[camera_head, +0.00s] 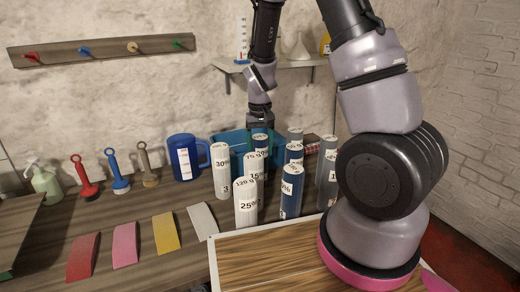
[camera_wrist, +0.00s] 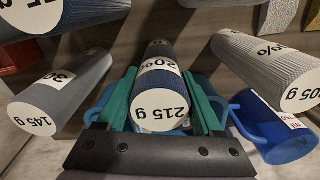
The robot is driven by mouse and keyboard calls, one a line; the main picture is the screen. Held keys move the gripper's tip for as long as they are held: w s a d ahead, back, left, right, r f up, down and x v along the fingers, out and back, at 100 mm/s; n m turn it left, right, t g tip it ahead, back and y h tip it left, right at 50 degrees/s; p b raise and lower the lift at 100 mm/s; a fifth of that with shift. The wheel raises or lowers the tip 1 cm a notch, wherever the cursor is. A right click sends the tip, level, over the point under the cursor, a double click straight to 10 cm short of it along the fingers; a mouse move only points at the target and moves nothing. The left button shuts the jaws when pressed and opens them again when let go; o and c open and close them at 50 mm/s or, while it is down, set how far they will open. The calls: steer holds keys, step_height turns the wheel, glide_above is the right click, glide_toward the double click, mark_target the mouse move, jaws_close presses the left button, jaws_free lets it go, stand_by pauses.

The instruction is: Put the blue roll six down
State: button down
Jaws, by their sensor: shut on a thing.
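A blue roll (camera_wrist: 160,88) with white labels, one reading 215 g and one 20%, is between the green fingers of my gripper (camera_wrist: 162,106) in the wrist view. The fingers press on it from both sides. In the head view my gripper (camera_head: 260,118) points down at the back of a group of rolls, over a blue roll (camera_head: 260,136). White rolls in front hide its lower part, so I cannot tell whether it touches the table. Other blue rolls (camera_head: 291,192) stand close by on the right. No label reading six is legible.
White rolls (camera_head: 246,208) and grey rolls (camera_head: 327,172) stand around it. A blue mug (camera_head: 184,158) is to the left, with a teal container (camera_head: 229,138) behind. A wooden board (camera_head: 270,258) is in front.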

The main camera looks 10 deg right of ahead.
steer(key=shift+c, duration=0.2)
jaws_free()
steer(key=shift+f, duration=0.1)
step_height(320, 180, up, 12)
steer(key=shift+r, duration=0.1)
steer(key=s+d+r+m+t+y, duration=0.1)
steer(key=s+d+r+m+t, duration=0.1)
steer(key=s+r, duration=0.6)
steer(key=s+d+r+m+t+y, duration=0.1)
steer(key=s+d+r+t, duration=0.2)
steer(key=s+r, duration=0.6)
step_height(320, 180, up, 3)
steer(key=shift+d+r+m+t, duration=0.1)
steer(key=shift+d+m+t, duration=0.3)
steer(key=shift+t, duration=0.7)
